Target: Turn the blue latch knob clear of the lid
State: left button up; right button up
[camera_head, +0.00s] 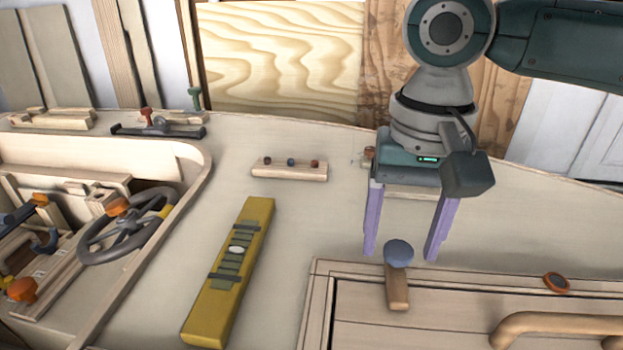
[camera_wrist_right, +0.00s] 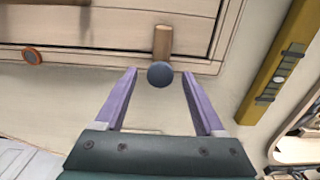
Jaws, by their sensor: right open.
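The blue latch knob (camera_head: 398,253) is a round knob on a short wooden latch bar (camera_head: 397,292). The bar points from the knob onto the lid (camera_head: 450,330), across the lid's edge. The knob also shows in the right wrist view (camera_wrist_right: 160,74), with the bar (camera_wrist_right: 162,42) running away over the lid. My right gripper (camera_head: 400,255) has two purple fingers spread wide and is empty. Its fingertips are on either side of the knob, with a gap to each; whether they are at knob height I cannot tell. My left gripper is not in view.
A yellow level (camera_head: 230,275) lies to the left. A wooden block with several small knobs (camera_head: 290,170) is behind it. A steering wheel (camera_head: 128,228) stands in a recess at far left. The deck between is clear.

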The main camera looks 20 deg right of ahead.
jog(key=shift+c, duration=0.4)
grip_shut()
